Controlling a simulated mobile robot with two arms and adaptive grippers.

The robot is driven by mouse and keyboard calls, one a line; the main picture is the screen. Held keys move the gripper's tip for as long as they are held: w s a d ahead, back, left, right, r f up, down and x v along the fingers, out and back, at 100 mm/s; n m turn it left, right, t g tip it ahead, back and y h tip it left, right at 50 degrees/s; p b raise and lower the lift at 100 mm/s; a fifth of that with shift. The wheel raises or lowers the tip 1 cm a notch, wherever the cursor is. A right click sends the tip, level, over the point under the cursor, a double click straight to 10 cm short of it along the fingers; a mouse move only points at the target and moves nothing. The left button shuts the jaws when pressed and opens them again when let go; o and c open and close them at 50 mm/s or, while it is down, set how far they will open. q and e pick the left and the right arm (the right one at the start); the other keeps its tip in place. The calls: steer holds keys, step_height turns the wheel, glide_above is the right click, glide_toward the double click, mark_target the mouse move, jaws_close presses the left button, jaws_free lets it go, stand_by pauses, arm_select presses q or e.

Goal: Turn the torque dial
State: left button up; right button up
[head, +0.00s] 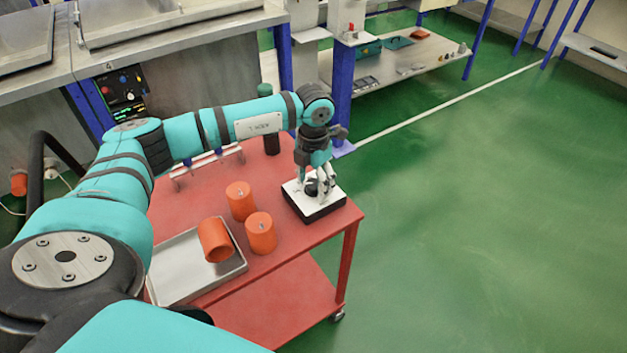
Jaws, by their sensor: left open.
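A small box with a white top and black sides (321,209) sits at the right corner of the red cart. A dark round knob, seemingly the torque dial (311,188), shows on its top, partly hidden by my left gripper. My left gripper (320,192) points down over the box with its fingers open around or just above the dial. I cannot tell whether the fingers touch it. My right gripper is not in view.
The red cart (185,213) also holds two upright orange cylinders (240,200) (261,232) and a metal tray (180,270) with an orange cylinder (214,240) lying in it. Green floor at right is clear.

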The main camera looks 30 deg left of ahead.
mark_target(314, 183)
arm_select(q)
step_height(314, 183, up, 12)
stand_by(0.4)
steer(key=shift+d+f, duration=0.1)
stand_by(0.3)
